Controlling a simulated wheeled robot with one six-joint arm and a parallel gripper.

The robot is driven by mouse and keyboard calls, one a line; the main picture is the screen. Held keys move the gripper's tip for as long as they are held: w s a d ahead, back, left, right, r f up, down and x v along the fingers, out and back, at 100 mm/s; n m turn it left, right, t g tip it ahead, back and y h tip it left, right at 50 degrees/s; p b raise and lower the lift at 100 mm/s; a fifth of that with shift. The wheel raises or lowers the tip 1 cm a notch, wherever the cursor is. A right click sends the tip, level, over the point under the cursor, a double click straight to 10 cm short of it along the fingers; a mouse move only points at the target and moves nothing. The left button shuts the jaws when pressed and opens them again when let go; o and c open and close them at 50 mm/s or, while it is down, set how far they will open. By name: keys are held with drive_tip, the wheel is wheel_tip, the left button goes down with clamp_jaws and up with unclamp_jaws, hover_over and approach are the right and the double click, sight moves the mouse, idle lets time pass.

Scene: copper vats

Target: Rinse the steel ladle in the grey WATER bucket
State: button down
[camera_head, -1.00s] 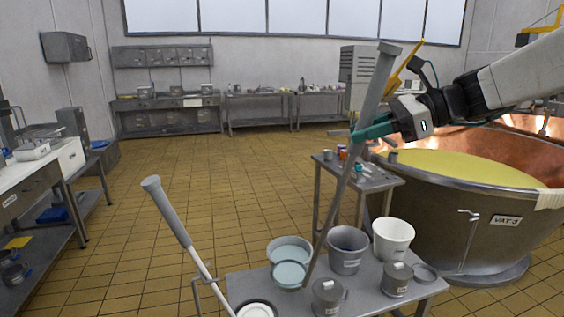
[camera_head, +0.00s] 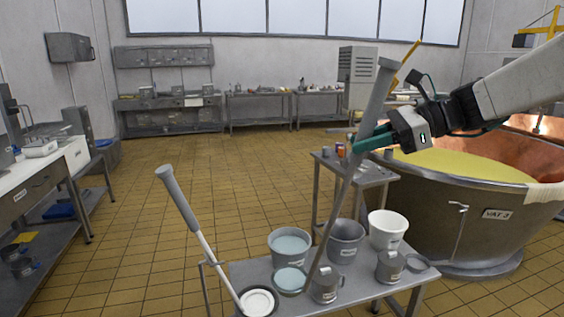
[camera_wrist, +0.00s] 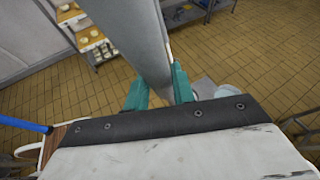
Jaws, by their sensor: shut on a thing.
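The long grey handle of the steel ladle (camera_head: 340,205) slants from upper right down to the bench. My gripper (camera_head: 364,140) is shut on its upper part; the teal fingers (camera_wrist: 160,88) also close around the handle in the wrist view. The ladle's round bowl (camera_head: 290,280) shows a pale blue surface like water. It appears just in front of a grey bucket (camera_head: 289,262) filled with pale blue water. Its height above the bench is hard to tell. The bucket's label is too small to read; a second grey bucket (camera_head: 345,242) stands to its right.
The steel bench (camera_head: 365,291) also carries a white bucket (camera_head: 388,230) and two lidded steel mugs (camera_head: 327,287). A white-disc tool (camera_head: 180,200) leans at the left end. A copper vat (camera_head: 463,226) stands right, a small side table (camera_head: 372,176) behind.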

drive_tip(key=d+f+n+g, duration=0.2)
drive_tip(key=d+f, duration=0.1)
drive_tip(key=f, duration=0.9)
drive_tip(key=d+f+n+g, duration=0.1)
drive_tip(key=d+f+g, duration=0.15)
drive_tip(key=f, duration=1.05)
drive_tip(key=w+d+f+m+t+h, duration=0.1)
drive_tip(key=w+f+m+t, duration=0.3)
drive_tip(key=f, duration=0.4)
drive_tip(key=w+d+f+m+t+h, duration=0.1)
drive_tip(key=w+d+f+m+t, duration=0.2)
drive_tip(key=f, duration=0.6)
drive_tip(key=w+t, duration=0.2)
drive_tip(key=w, duration=0.1)
drive_tip(key=shift+w+d+f+m+t, duration=0.2)
drive_tip(key=shift+w+d+m+t, duration=0.05)
drive_tip(key=shift+d+m+t, duration=0.15)
